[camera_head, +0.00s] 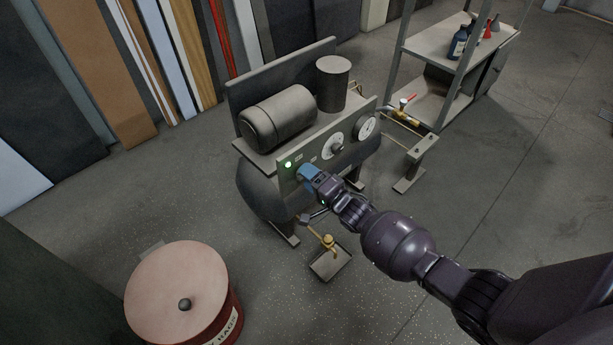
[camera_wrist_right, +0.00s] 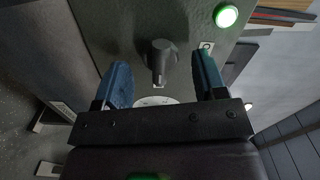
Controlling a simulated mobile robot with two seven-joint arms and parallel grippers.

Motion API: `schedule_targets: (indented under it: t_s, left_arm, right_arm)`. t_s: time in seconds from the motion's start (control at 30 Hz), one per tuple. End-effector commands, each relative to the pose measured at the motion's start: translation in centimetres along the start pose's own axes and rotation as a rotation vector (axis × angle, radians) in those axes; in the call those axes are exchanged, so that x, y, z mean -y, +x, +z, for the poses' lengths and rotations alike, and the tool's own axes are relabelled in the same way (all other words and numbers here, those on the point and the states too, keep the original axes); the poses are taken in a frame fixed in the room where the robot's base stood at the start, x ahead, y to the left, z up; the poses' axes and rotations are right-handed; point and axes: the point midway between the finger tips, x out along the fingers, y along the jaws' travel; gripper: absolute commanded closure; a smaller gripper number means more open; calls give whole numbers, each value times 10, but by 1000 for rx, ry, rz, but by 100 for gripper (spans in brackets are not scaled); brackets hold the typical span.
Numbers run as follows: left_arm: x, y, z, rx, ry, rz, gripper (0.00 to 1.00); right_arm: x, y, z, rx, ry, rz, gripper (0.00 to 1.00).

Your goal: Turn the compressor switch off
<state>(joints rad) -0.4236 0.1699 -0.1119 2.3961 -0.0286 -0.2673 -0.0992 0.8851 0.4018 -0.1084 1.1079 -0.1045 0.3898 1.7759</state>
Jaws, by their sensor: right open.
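The compressor (camera_head: 262,165) stands on the floor with a front panel (camera_head: 319,144). Its green light (camera_head: 288,165) is lit; it also shows in the wrist view (camera_wrist_right: 226,16). The dark grey switch knob (camera_wrist_right: 159,58) sticks out of the panel in the wrist view. My right gripper (camera_head: 307,172) is at the left part of the panel, just beside the green light, and hides the knob in the head view. In the wrist view its blue fingers (camera_wrist_right: 162,78) are open, one on each side of the knob, with gaps visible. My left gripper is not in view.
A round dial (camera_head: 333,146) and a gauge (camera_head: 367,127) sit right of my gripper on the panel. A red rag drum (camera_head: 180,285) stands front left. A small tray (camera_head: 331,264) lies below the compressor. A shelf rack (camera_head: 440,55) stands back right.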

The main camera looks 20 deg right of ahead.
Motion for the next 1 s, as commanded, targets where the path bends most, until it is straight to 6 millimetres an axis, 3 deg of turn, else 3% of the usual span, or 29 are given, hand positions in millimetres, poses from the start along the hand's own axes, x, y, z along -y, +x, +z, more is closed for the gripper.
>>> schedule_targets:
  t_s: [0.43,0.77,1.0]
  left_arm:
    - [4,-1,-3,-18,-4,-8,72]
    - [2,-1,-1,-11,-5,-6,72]
    - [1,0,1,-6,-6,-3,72]
  right_arm:
    - [1,9,0,0,0,-1,35]
    - [1,9,0,0,0,0,84]
    - [1,9,0,0,-20,-1,84]
